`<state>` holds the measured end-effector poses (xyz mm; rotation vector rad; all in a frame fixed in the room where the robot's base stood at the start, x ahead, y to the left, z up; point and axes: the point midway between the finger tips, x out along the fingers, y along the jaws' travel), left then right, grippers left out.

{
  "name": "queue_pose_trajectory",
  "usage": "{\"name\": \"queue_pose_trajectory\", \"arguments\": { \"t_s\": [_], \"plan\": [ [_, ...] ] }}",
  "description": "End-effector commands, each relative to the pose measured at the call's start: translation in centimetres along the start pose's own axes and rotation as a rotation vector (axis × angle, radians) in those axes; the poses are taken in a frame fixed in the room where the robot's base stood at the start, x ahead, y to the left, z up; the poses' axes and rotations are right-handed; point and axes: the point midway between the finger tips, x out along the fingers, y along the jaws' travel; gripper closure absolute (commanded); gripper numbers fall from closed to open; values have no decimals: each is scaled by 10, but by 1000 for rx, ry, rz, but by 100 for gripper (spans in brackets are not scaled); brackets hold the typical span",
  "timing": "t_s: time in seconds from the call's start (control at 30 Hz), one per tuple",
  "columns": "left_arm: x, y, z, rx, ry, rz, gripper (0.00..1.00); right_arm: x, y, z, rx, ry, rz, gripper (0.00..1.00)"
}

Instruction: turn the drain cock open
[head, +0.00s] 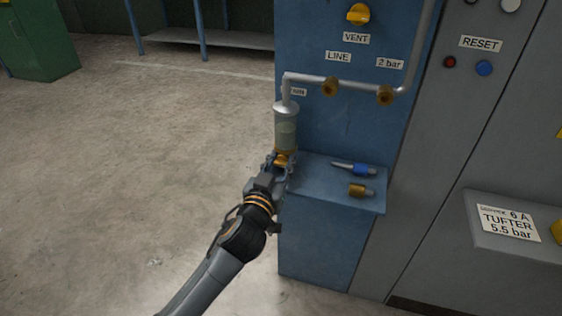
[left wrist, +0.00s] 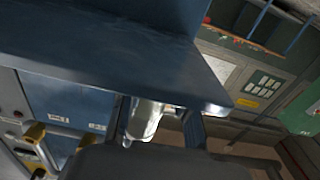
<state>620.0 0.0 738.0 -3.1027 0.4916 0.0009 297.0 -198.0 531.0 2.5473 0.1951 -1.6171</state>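A filter with a clear bowl (head: 286,130) hangs upright from a grey pipe on the blue panel. The brass-yellow drain cock (head: 285,154) is at the bottom of the bowl, partly covered by my gripper. My left gripper (head: 281,162) is right at the cock, coming from below and in front. In the left wrist view the pale bowl (left wrist: 145,120) shows between dark finger parts; the cock itself is hidden there. I cannot tell whether the fingers are closed on the cock. My right gripper is not in view.
A blue shelf (head: 327,199) stands close to the right of my gripper. On it lie a blue-and-grey fitting (head: 353,168) and a brass fitting (head: 361,191). A yellow vent knob (head: 358,14) is higher on the panel. The floor to the left is clear.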

Motion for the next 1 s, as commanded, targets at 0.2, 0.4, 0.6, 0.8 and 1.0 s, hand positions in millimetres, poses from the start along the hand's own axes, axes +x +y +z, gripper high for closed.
{"name": "queue_pose_trajectory", "arguments": {
  "t_s": [0.2, 0.4, 0.6, 0.8, 1.0],
  "plan": [
    [0, 0, 0, 3, 0, 1, 100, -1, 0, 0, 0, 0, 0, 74],
    [0, 0, -4, 142, -3, -1, 100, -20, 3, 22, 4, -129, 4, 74],
    [0, 1, -2, 334, -1, -1, 100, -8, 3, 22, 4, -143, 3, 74],
    [0, 1, 0, 375, 1, 0, 100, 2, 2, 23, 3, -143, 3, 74],
    [0, 1, 0, 374, 1, 0, 100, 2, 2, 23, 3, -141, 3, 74]
  ]
}}
